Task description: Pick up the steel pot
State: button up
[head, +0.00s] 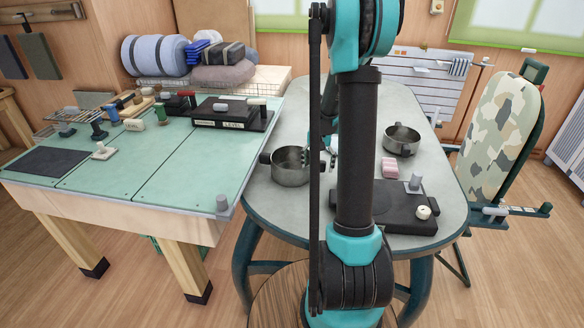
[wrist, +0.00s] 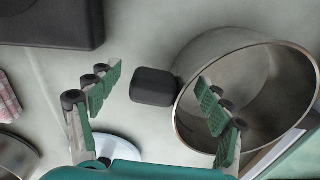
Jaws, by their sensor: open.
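A steel pot (head: 291,171) with dark handles stands on the rounded grey table, just left of my arm in the head view. It fills the right of the wrist view (wrist: 190,62), its open mouth facing the camera. One black handle (wrist: 153,86) shows between my fingertips, apart from both. My gripper (wrist: 160,78) is open; its right finger overlaps the pot's mouth in the picture, and I cannot tell whether it touches. In the head view my gripper (head: 333,147) is mostly hidden behind my arm. A second steel pot (head: 402,134) stands farther right.
A green-topped workbench (head: 120,170) with tools stands left. A camouflage-patterned board (head: 502,135) stands right. A pale disc (wrist: 118,147) shows low in the wrist view.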

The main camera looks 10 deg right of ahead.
jog(key=shift+f, duration=0.35)
jog(key=shift+c, duration=0.4)
jog(key=c, duration=1.4)
